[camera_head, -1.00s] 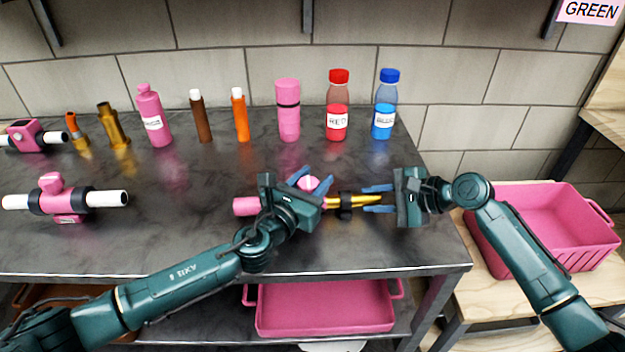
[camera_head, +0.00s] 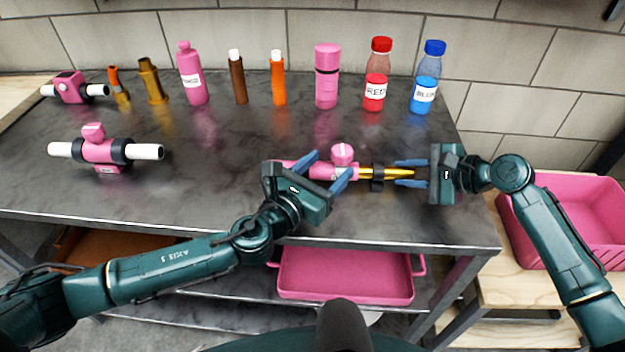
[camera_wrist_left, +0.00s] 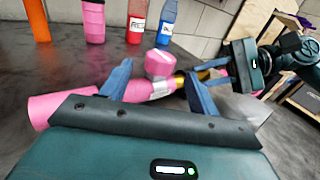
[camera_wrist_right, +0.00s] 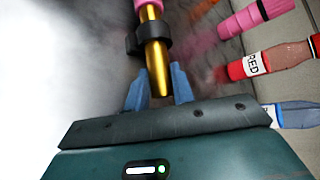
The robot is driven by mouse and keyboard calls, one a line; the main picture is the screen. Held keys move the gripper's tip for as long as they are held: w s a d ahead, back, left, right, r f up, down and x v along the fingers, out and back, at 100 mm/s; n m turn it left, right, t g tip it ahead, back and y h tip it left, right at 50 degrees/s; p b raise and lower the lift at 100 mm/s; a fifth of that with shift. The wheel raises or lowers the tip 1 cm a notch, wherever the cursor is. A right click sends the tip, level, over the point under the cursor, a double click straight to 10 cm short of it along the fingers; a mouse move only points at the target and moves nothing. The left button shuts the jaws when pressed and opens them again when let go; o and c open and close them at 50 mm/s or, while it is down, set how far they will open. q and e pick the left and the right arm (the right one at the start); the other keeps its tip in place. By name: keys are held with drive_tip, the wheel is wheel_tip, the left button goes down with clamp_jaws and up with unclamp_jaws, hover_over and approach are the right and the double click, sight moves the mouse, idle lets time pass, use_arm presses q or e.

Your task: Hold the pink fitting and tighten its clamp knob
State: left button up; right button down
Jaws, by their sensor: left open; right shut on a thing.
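The pink fitting (camera_head: 322,171) lies horizontally above the front right of the dark bench, with a white label on its body. Its round pink clamp knob (camera_head: 342,153) sits on top; it also shows in the left wrist view (camera_wrist_left: 160,63). A brass pipe (camera_head: 398,173) with a black ring (camera_head: 377,178) extends from its right end. My right gripper (camera_head: 399,173) is shut on the brass pipe, as the right wrist view (camera_wrist_right: 158,88) also shows. My left gripper (camera_head: 327,166) is open, its blue fingers near the fitting's body, just left of the knob. Contact is unclear.
Another pink fitting with white pipes (camera_head: 100,151) lies on the bench's left. Several bottles and tubes, including a red-capped bottle (camera_head: 376,75), line the bench's back. A pink bin (camera_head: 585,205) stands at right, and a pink tray (camera_head: 345,277) is below. The bench's middle is clear.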

use_arm(q)
drive_tip(key=v, duration=0.5)
drive_tip(key=shift+w, duration=0.1)
use_arm(e)
drive_tip(key=c, duration=1.1)
unclamp_jaws()
drive_tip(key=shift+f, duration=0.1)
drive_tip(key=shift+s, duration=0.1)
